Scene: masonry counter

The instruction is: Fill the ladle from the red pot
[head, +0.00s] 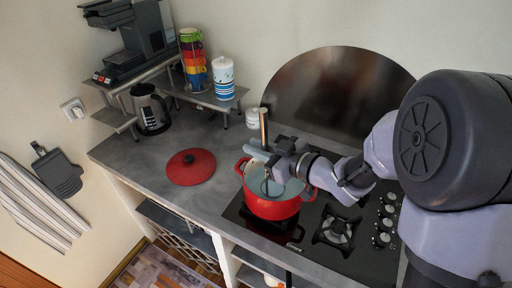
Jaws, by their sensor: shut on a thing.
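The red pot (272,209) stands without a lid on the black cooktop, and a pale blue-grey content shows inside it. My gripper (262,153) is above the pot's back left rim, shut on the ladle. The ladle's handle (264,124) stands nearly upright and sticks up above my fingers. The ladle's lower part runs down toward the pot's inside. Its bowl is too small and covered to make out, so I cannot tell whether it holds anything.
A red lid (190,167) lies on the grey counter (150,178) left of the pot. A kettle (151,112), stacked colourful cups (193,60) and a striped canister (223,78) stand further back. A white jar (252,117) is behind the ladle. A dark round panel (335,90) leans at the wall.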

